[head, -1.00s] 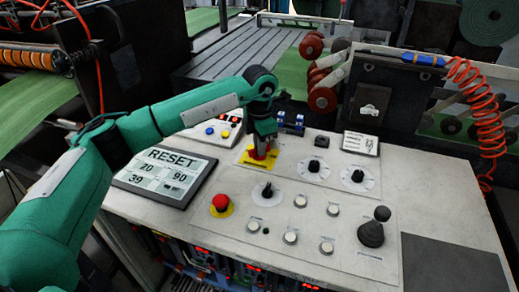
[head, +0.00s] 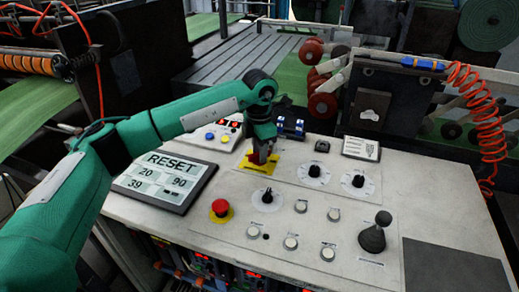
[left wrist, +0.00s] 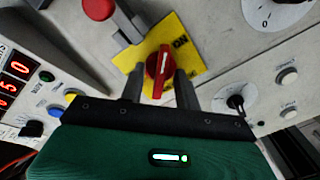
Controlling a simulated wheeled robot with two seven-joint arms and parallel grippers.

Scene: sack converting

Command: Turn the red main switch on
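The red main switch (left wrist: 158,72) sits on a yellow plate (left wrist: 190,62) with the word ON at its upper right in the left wrist view. A second word on the plate is mostly hidden. My right gripper is not in view.
A red stop button (head: 220,208), a black selector (head: 266,197), two dials, several white buttons and a black joystick (head: 374,235) stand on the panel. A RESET display (head: 165,178) lies left. A small button box (head: 215,135) is behind. The panel's right is clear.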

